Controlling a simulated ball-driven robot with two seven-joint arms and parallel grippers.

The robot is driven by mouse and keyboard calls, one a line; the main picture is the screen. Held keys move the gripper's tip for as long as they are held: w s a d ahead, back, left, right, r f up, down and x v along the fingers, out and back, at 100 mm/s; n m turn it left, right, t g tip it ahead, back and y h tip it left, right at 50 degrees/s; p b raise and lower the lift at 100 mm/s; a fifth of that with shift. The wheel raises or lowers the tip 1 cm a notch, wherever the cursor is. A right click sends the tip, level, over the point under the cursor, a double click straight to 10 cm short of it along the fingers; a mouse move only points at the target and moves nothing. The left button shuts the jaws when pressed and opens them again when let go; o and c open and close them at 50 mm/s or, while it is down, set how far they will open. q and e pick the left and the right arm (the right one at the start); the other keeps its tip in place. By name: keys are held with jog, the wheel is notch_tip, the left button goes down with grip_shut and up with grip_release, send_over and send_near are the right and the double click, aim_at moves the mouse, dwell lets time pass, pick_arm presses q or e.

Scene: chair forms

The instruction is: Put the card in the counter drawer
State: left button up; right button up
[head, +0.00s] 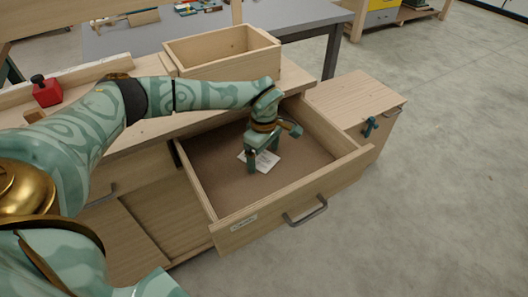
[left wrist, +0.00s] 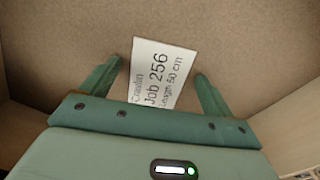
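The white card (head: 266,162) lies in the open counter drawer (head: 212,180), on its brown floor. In the left wrist view the card (left wrist: 156,72) shows printed text including "Job 256"; its lower end is hidden behind my gripper. My left gripper (head: 261,158) reaches down into the drawer over the card. In the left wrist view the left gripper (left wrist: 158,82) is open, with one finger on each side of the card and gaps between. The drawer is pulled well out and holds nothing else visible. My right gripper is not in view.
An open wooden box (head: 222,61) stands on the counter behind the drawer. A red object (head: 46,92) sits at the counter's left. The floor to the right is clear.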

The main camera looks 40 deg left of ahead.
aim_at(264, 160)
pick_arm(q)
notch_tip(264, 160, up, 13)
jog(key=p, duration=0.5)
jog(key=shift+r, duration=0.15)
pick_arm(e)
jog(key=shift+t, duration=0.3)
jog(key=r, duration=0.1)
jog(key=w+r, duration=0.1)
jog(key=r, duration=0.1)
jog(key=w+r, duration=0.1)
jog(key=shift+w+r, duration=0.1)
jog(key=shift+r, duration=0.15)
